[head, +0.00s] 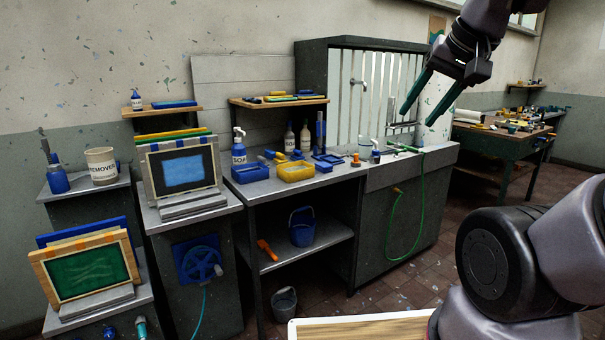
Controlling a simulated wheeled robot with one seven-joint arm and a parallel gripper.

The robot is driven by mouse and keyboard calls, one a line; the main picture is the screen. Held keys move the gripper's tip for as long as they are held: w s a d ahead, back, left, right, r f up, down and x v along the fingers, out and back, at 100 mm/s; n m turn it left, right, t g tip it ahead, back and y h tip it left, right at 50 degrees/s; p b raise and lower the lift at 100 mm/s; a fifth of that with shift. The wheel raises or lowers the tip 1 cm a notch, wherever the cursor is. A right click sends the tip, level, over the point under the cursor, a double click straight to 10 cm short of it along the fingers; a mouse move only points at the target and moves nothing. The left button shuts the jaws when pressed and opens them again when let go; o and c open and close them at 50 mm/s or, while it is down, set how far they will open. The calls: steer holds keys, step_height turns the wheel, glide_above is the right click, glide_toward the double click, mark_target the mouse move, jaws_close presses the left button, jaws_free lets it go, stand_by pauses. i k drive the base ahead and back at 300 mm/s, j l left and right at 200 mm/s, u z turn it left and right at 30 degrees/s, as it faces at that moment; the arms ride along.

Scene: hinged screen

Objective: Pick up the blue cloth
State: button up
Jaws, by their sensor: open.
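A flat blue piece (174,104) lies on the small wooden shelf at upper left, right of a spray bottle; it may be the blue cloth, but it is too small to be sure. My gripper (418,116) is at upper right, in front of the sink's back panel, pointing down and left. Its two green-edged fingers are apart with nothing between them. It is well clear of both blue items.
The counter holds a blue bin (250,173), a yellow tray (295,172) and several bottles. A framed screen (183,171) leans on the left cabinet. A green hose (392,238) hangs from the sink. A cluttered bench (503,137) stands at right. Floor right of the sink is open.

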mark_target(324, 168)
steer(key=i+z, duration=0.1)
steer(key=i, duration=0.35)
steer(key=i+j+z, duration=0.1)
steer(key=i, duration=0.35)
steer(key=i+j+z, duration=0.1)
steer(key=i+j, duration=0.15)
steer(key=i, duration=0.2)
steer(key=i+j+z, duration=0.1)
steer(key=i, duration=0.35)
steer(key=i+j+z, duration=0.1)
steer(key=i+j, duration=0.2)
steer(key=i, duration=0.15)
